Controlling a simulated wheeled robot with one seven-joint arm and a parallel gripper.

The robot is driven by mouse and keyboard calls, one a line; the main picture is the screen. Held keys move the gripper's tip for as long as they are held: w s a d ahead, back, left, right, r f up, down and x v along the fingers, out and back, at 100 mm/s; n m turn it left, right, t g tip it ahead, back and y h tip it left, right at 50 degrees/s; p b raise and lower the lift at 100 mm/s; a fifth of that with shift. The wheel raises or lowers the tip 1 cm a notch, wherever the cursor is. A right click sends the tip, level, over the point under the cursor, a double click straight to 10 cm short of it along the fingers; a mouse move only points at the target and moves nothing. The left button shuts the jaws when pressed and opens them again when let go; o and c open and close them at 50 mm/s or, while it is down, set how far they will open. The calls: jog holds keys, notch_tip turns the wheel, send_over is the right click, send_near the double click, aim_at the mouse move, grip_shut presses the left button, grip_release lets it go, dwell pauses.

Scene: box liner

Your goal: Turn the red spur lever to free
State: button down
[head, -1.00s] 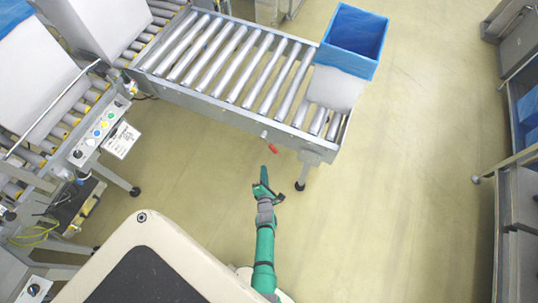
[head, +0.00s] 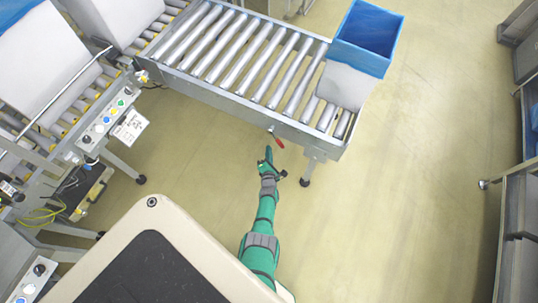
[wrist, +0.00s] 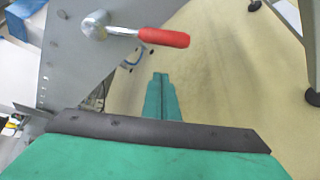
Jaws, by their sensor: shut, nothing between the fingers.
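The red spur lever (head: 278,141) sits on the side rail of the roller conveyor, near its right end. In the wrist view the lever's red grip (wrist: 164,37) points right from a round metal pivot (wrist: 95,25) on the grey side plate. My gripper (head: 268,151) is just below and left of the lever in the head view. In the wrist view my gripper's green fingers (wrist: 160,84) are shut together and empty, below the red grip and apart from it.
The roller conveyor (head: 226,94) carries a white box with a blue liner (head: 368,40) at its right end. A conveyor leg (head: 307,170) stands right of my gripper. A button panel (head: 108,118) is at left. Floor to the right is clear.

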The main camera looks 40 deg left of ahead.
jog(key=shift+w+d+r, duration=1)
jog(key=shift+w+d, duration=0.05)
jog(key=shift+w, duration=0.2)
dwell(0.4)
